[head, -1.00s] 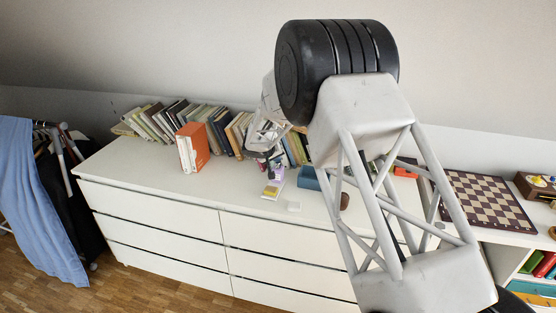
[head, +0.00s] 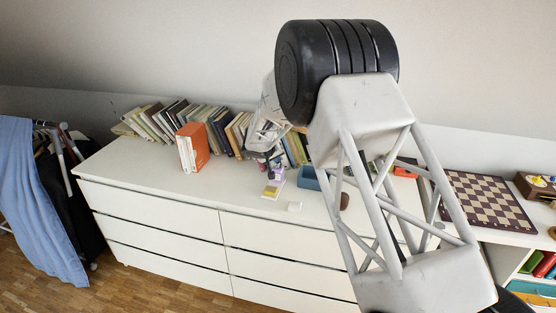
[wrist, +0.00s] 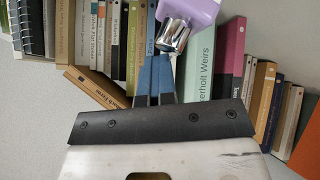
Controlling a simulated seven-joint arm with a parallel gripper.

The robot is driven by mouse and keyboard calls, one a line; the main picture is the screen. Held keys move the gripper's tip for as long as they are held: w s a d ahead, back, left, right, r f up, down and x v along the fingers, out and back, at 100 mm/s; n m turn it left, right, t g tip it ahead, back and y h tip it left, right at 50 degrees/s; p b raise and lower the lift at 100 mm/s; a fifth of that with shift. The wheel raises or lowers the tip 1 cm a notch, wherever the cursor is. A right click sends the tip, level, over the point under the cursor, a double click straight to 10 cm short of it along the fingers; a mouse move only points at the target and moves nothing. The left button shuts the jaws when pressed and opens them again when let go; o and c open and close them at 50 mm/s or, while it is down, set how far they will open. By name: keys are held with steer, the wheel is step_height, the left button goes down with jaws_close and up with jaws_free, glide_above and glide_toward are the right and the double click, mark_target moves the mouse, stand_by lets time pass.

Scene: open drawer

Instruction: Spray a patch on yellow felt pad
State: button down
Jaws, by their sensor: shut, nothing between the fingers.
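The yellow felt pad (head: 271,191) lies on a white base on the dresser top, in front of the books. A purple bottle (head: 277,175) stands just behind it, near my gripper and partly hidden by it. In the wrist view a purple bottle with a shiny silver top (wrist: 178,30) shows at the upper edge, cut off by the frame. My gripper (wrist: 155,78) is shut and empty, its fingers short of the silver top in the picture. In the head view my gripper is small and partly hidden behind my arm.
A row of leaning books (head: 195,118) and an orange book (head: 193,147) stand behind and left. A blue box (head: 309,179), a small white block (head: 294,206) and a brown object (head: 344,201) are to the right. The dresser's left top is clear.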

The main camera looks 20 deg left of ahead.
steer(key=shift+f, duration=0.4)
steer(key=shift+s+f, duration=0.1)
steer(key=shift+f, duration=0.4)
steer(key=shift+r, duration=3.7)
stand_by(0.6)
steer(key=shift+r, duration=1.6)
steer(key=shift+f, duration=0.15)
